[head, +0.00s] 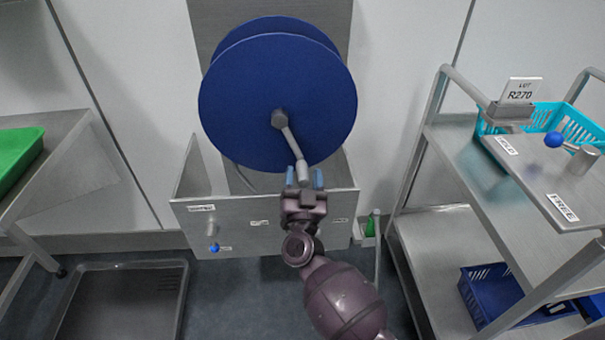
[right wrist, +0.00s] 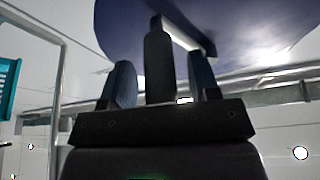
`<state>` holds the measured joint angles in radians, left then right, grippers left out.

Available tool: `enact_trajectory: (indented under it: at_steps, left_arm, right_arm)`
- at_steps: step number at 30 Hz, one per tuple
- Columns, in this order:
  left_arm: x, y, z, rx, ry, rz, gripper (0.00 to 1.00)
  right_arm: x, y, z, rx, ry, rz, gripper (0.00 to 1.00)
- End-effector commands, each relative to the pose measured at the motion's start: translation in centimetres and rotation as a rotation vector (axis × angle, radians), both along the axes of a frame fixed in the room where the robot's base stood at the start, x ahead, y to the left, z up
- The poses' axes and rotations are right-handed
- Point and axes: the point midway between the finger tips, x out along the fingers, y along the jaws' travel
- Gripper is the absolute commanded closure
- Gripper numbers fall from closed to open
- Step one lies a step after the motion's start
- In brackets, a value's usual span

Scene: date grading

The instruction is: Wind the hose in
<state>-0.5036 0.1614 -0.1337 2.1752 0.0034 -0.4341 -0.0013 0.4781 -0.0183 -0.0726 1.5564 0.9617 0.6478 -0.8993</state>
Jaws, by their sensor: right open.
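The blue hose reel (head: 240,100) is mounted on the wall, with a grey crank arm (head: 290,138) running from its hub down and to the right. The crank's handle (head: 302,172) is at the lower end. My right gripper (head: 304,180) is open, with its blue fingers on either side of the handle. In the right wrist view the handle (right wrist: 159,65) stands between the two fingers (right wrist: 162,85), with gaps visible on both sides. My left gripper is not in view.
A steel box (head: 190,220) with a blue-knobbed valve (head: 214,247) sits below the reel. A steel trolley (head: 460,150) with a turquoise basket (head: 575,125) and a blue crate (head: 490,290) stands at the right. A table with a green tray (head: 18,150) is at the left, and a dark floor tray (head: 120,300) lies below.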

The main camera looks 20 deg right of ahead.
Motion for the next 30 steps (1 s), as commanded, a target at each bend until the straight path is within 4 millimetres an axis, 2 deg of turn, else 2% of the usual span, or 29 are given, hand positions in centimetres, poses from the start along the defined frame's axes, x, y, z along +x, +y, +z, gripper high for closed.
enact_trajectory:
  at_steps: [12,14,23,30]
  left_arm:
    - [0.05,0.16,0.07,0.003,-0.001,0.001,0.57]
    - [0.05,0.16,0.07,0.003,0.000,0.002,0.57]
    - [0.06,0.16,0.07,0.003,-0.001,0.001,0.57]
    - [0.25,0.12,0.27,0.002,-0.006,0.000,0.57]
  right_arm:
    - [0.65,-0.27,0.28,-0.001,0.000,0.000,0.44]
    - [0.65,-0.27,0.28,-0.001,0.000,0.000,0.52]
    - [0.64,-0.26,0.27,-0.001,0.000,0.000,0.98]
    - [0.61,-0.33,0.38,-0.006,0.001,-0.001,1.00]
